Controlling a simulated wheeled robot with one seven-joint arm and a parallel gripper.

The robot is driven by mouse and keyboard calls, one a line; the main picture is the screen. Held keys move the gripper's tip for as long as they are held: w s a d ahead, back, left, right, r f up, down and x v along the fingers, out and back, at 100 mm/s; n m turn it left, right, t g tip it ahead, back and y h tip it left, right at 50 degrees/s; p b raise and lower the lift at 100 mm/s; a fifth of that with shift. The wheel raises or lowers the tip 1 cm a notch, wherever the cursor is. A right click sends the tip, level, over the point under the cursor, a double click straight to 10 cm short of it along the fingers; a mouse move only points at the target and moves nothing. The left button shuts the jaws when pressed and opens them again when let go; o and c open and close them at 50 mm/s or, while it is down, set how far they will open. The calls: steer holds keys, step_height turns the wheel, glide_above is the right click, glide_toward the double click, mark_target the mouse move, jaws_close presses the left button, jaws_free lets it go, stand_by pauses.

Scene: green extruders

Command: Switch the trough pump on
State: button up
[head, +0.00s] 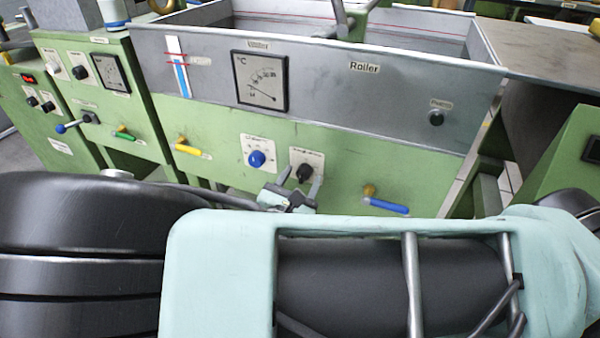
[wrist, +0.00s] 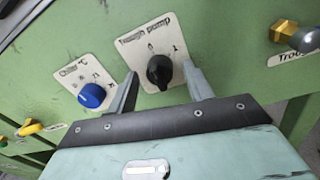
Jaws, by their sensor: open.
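The trough pump switch is a black rotary knob (wrist: 160,72) on a white plate labelled "Trough pump" (wrist: 147,40), with marks 0 and 1, on the green panel. In the wrist view its pointer looks turned toward the 0 at the top. The knob also shows in the head view (head: 304,172). My gripper (wrist: 162,82) is open, with one grey finger on each side of the knob; I cannot tell whether either finger touches it. In the head view my gripper (head: 300,185) is at the panel, and its fingers partly cover the plate.
A blue knob (wrist: 92,95) labelled "Chiller" sits just left of the trough pump plate. A blue-handled valve (head: 385,202) juts out to the right, and a yellow-handled valve (head: 188,148) to the left. The grey trough (head: 400,105) with a dial gauge (head: 260,82) stands above.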

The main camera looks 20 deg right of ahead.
steer(key=c, duration=1)
steer(key=shift+o, duration=0.2)
steer(key=shift+r+m+p, duration=0.1)
steer(key=shift+m+p, duration=1.1)
steer(key=shift+m, duration=0.3)
steer(key=m+p, duration=0.2)
steer(key=m, duration=0.1)
steer(key=shift+m, duration=0.3)
steer(key=m+p, duration=0.3)
steer(key=m, duration=0.2)
steer(key=shift+m+h, duration=0.3)
steer(key=shift+f, duration=0.2)
